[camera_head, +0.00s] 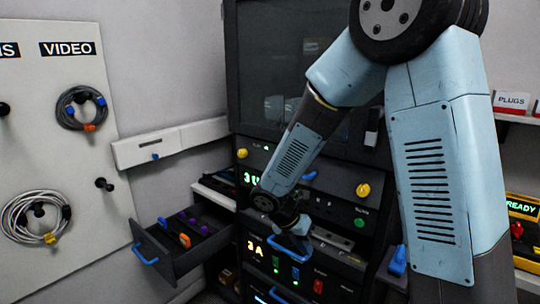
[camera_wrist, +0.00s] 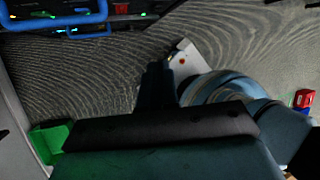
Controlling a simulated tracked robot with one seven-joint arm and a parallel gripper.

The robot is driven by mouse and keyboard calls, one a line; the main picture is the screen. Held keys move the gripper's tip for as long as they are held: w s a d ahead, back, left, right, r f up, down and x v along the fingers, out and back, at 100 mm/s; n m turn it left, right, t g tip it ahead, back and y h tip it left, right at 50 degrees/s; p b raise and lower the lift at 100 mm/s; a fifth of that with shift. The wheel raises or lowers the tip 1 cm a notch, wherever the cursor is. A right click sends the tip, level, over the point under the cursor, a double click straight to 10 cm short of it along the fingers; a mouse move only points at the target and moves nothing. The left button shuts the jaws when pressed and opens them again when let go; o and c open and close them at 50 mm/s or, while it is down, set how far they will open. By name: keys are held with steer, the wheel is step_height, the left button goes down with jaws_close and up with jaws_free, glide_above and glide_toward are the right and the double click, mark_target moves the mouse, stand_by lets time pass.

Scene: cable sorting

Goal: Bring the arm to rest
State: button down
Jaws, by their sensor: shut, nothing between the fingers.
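My arm comes down from the upper right in the head view. Its forearm slopes down and left in front of the equipment rack (camera_head: 240,80). My gripper (camera_head: 294,226) is small and dark there, low in front of the rack and close above a blue drawer handle (camera_head: 292,250). I cannot tell whether it touches the rack. In the wrist view, my gripper (camera_wrist: 157,75) shows as a dark, narrow shape over the floor, shut with nothing held. Part of my own body fills the lower middle of that view.
An open drawer (camera_head: 180,258) with coloured plugs juts out at lower left. A pegboard (camera_head: 55,120) with coiled cables stands at left. A shelf with a PLUGS box (camera_head: 511,101) is at right. In the wrist view, patterned floor (camera_wrist: 90,70) is bare beside a green box (camera_wrist: 48,138).

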steer(key=s+d+r+m+t+y, duration=0.1)
steer(key=s+d+r+m, duration=0.3)
steer(key=s+r+m, duration=0.2)
steer(key=s+d+r+m+t+y, duration=0.2)
steer(key=s+d+r+m, duration=0.3)
steer(key=r+m, duration=0.5)
steer(key=s+d+r+m+t+y, duration=0.1)
steer(key=s+d+r+m, duration=0.4)
steer(key=m, duration=0.9)
steer(key=shift+s+r+t+y, duration=0.3)
steer(key=shift+s+r+y, duration=0.5)
steer(key=shift+r, duration=0.7)
